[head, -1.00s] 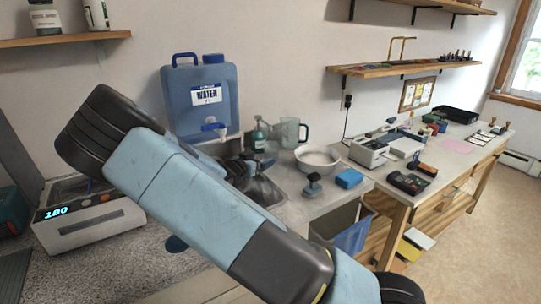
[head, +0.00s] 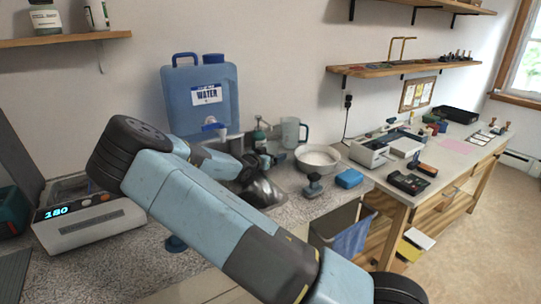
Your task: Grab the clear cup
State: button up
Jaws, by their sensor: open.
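The clear cup (head: 291,132) is a see-through pitcher-like cup with a handle on its right side. It stands upright at the back of the counter, against the wall, behind the white bowl. My gripper (head: 268,161) is in front of the cup, lower and to its left in the picture, and apart from it. The gripper looks small and dark against the sink, and its jaws are open with nothing seen between them. My arm crosses the foreground and hides part of the sink and counter.
A green-capped bottle (head: 260,135) stands just left of the cup. A white bowl (head: 317,158) is to its front right, with a blue sponge (head: 349,178) further right. A large blue water jug (head: 203,98) stands left.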

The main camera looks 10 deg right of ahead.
jog(key=c, duration=1.1)
jog(key=shift+r, duration=0.15)
jog(key=shift+r, duration=0.55)
jog(key=shift+f+v, duration=0.45)
jog(key=shift+v, duration=2.5)
jog(key=shift+f+v, duration=0.5)
jog(key=shift+v, duration=2.45)
jog(key=shift+f+v, duration=0.45)
jog(key=shift+v, duration=2.5)
jog(key=shift+s+a, duration=0.15)
jog(key=shift+s, duration=0.15)
